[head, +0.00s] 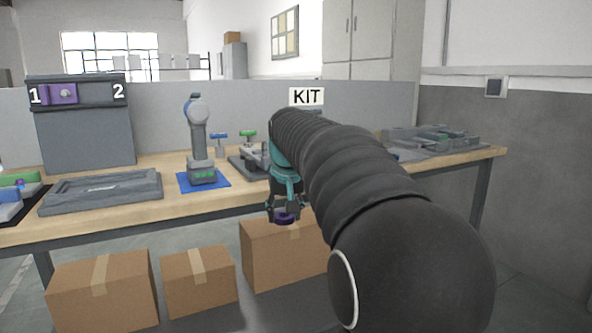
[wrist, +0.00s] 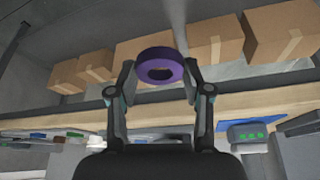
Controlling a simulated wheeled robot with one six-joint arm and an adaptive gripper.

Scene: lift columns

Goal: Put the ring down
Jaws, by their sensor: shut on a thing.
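A purple ring (wrist: 160,67) is held between the two fingertips of my gripper (wrist: 160,78) in the wrist view. In the head view my gripper (head: 286,212) hangs at the table's front edge with the ring (head: 286,218) at its lower end, in front of the cardboard boxes. The ring appears clear of the table and the boxes. My dark arm hides part of the table behind it.
The wooden table (head: 130,228) carries a grey tray (head: 100,190), a grey device on a blue mat (head: 203,181), and a kit tray (head: 430,140) at the right. Cardboard boxes (head: 103,292) stand below. A panel marked 1 and 2 (head: 85,120) stands at the back left.

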